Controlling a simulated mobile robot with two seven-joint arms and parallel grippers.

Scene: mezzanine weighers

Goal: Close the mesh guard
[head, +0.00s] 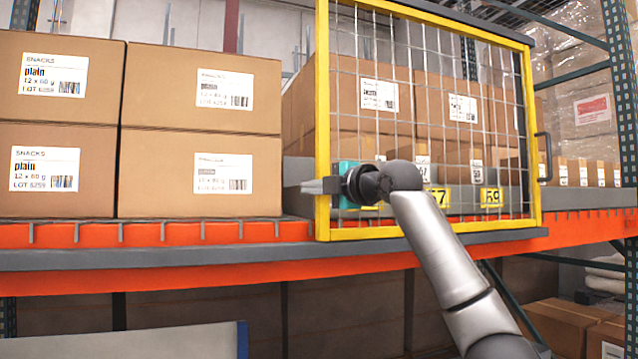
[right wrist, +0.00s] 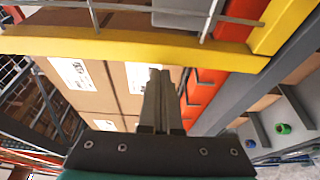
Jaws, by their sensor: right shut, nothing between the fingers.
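The mesh guard (head: 322,95) is a yellow frame with wire mesh, upright in front of the right part of the shelf. Its left post is near the middle of the head view, and a dark handle (head: 547,158) is at its right edge. The boxes left of it are uncovered. My right gripper (head: 306,187) is shut and empty, pointing left across the lower part of the left post. In the right wrist view, the shut fingers (right wrist: 157,74) point towards cartons below the yellow frame bar (right wrist: 130,48). I cannot tell whether they touch the frame. My left gripper is out of view.
Brown snack cartons (head: 200,85) are stacked on the left of the shelf. More cartons and yellow number tags (head: 491,197) show behind the mesh. An orange beam (head: 130,279) with a grey rail runs along the shelf front. A green upright (head: 622,90) stands at the right.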

